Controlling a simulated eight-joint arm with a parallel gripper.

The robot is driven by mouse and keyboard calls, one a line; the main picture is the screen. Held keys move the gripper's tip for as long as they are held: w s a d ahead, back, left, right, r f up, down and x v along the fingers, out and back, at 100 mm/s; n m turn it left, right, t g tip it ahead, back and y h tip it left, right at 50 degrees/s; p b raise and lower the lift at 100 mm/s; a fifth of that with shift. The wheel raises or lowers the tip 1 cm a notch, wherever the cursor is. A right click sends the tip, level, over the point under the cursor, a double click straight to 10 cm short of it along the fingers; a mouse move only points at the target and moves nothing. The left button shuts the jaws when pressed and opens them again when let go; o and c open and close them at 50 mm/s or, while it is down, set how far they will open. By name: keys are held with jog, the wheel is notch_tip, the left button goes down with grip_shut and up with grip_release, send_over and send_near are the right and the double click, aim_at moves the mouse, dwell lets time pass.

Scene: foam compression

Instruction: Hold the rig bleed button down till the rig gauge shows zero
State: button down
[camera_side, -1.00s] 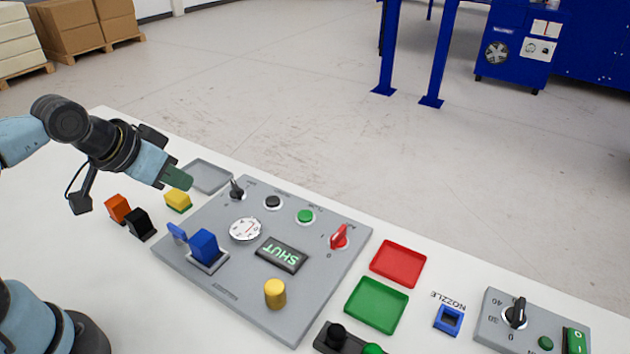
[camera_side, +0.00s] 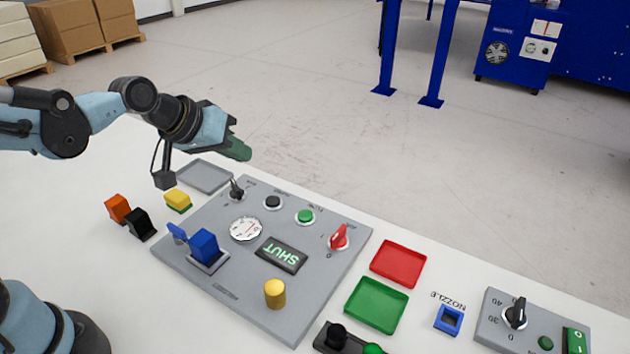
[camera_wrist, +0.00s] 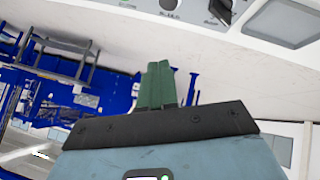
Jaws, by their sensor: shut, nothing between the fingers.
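The grey rig panel (camera_side: 225,262) lies on the white table in the side view. Its round white gauge (camera_side: 246,229) sits at the panel's left part; the needle reading is too small to tell. A black push button (camera_side: 273,202) and a green push button (camera_side: 305,216) stand along the far edge; their labels are too small to read, so I cannot tell which is the bleed button. My gripper (camera_side: 240,151) is shut and empty, above the panel's far left corner and apart from both buttons. Its green fingers also show in the wrist view (camera_wrist: 157,72).
A black lever knob (camera_side: 236,189), a red knob (camera_side: 340,238), a blue block (camera_side: 204,245), a yellow cylinder (camera_side: 275,293) and a display reading SHUT (camera_side: 281,254) are on the panel. A grey tray (camera_side: 204,176) lies behind it. Red (camera_side: 398,263) and green (camera_side: 376,305) trays stand right.

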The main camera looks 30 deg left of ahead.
jog(key=n, duration=0.2)
send_over(267, 202)
jog(key=f, duration=0.1)
jog(key=shift+d+f+t+h, duration=0.1)
jog(key=shift+d+t+h, duration=0.05)
jog(key=shift+t+h, duration=0.2)
jog(key=shift+f, duration=4.45)
jog(key=shift+f, duration=0.15)
jog(key=shift+f, duration=0.25)
jog(key=shift+f, duration=0.55)
dwell(0.5)
jog(key=shift+r, duration=0.9)
